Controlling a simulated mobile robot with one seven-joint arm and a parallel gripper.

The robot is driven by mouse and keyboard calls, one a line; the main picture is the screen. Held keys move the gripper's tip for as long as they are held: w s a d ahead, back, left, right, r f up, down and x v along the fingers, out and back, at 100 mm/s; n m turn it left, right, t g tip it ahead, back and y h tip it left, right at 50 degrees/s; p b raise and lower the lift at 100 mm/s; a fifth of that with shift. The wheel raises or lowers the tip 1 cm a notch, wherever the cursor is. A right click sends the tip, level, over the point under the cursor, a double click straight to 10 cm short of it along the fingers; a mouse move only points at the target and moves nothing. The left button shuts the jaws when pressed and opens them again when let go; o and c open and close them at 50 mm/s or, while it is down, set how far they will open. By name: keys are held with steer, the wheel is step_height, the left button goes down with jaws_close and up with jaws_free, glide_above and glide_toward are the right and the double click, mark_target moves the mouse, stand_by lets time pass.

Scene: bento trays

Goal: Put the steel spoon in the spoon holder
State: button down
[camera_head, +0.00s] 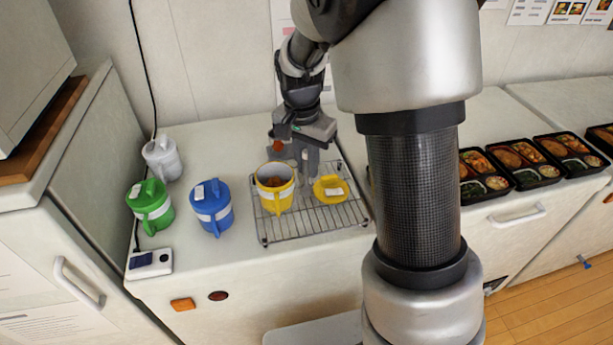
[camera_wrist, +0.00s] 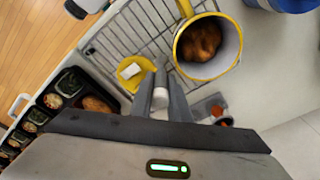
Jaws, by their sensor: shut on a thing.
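My gripper (camera_head: 306,166) points down over the back of the wire rack, behind and between the open yellow pot and its lid. In the wrist view, my gripper (camera_wrist: 160,92) is shut on a pale, rounded piece (camera_wrist: 160,98), which looks like the handle of the steel spoon. The rest of the spoon is hidden or cannot be traced. Beside the fingers lies a small grey piece with orange on it (camera_wrist: 212,109). It also shows left of my gripper in the head view (camera_head: 277,147). I cannot tell whether it is the spoon holder.
An open yellow pot (camera_head: 274,199) with brown food and a yellow lid (camera_head: 330,190) are on the wire rack (camera_head: 310,222). Blue (camera_head: 212,207), green (camera_head: 150,207) and white (camera_head: 162,158) lidded pots stand to the left. Filled black bento trays (camera_head: 515,188) line the right counter.

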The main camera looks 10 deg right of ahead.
step_height(320, 180, up, 17)
steer(key=p, duration=0.2)
steer(key=w+p, duration=0.2)
steer(key=w, duration=0.6)
steer(key=w+d+f+p, duration=0.3)
steer(key=w+f, duration=0.5)
steer(key=w, duration=0.5)
step_height(320, 180, down, 11)
steer(key=shift+w+d+r, duration=0.15)
steer(key=shift+w+d, duration=0.1)
